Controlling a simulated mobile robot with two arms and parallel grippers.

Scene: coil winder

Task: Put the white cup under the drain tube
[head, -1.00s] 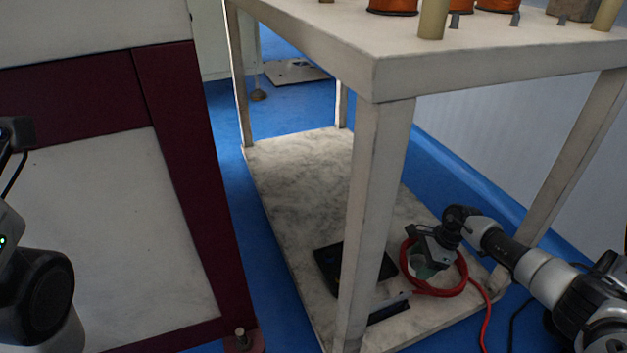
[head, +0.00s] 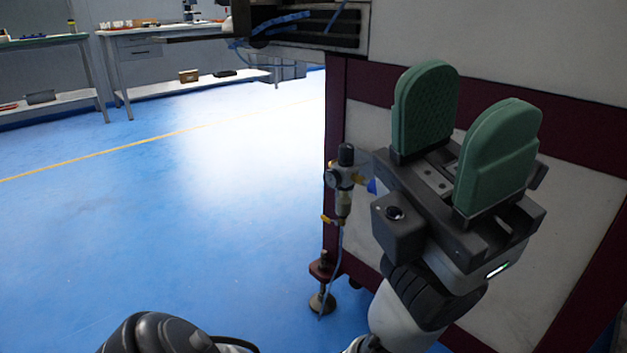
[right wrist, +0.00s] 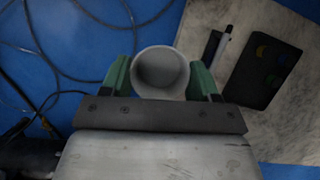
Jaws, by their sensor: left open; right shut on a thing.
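The white cup (right wrist: 160,75) is between the green fingers of my right gripper (right wrist: 161,64), which is shut on it; I look into its round open mouth in the right wrist view. My right gripper is outside the head view. A thin pale drain tube (head: 339,262) hangs from a filter-regulator unit (head: 344,190) at the corner of the machine and reaches down near the machine's foot (head: 322,302). My left gripper (head: 470,105) is open and empty, with green fingers pointing up. It is in front of the machine panel, right of the regulator in the picture.
The blue floor (head: 170,225) left of the machine is clear. Workbenches (head: 150,32) stand far back. In the right wrist view, a marbled shelf (right wrist: 277,130) carries a black tray (right wrist: 262,72) and a pen-like item (right wrist: 222,44); dark cables (right wrist: 72,72) lie on the floor.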

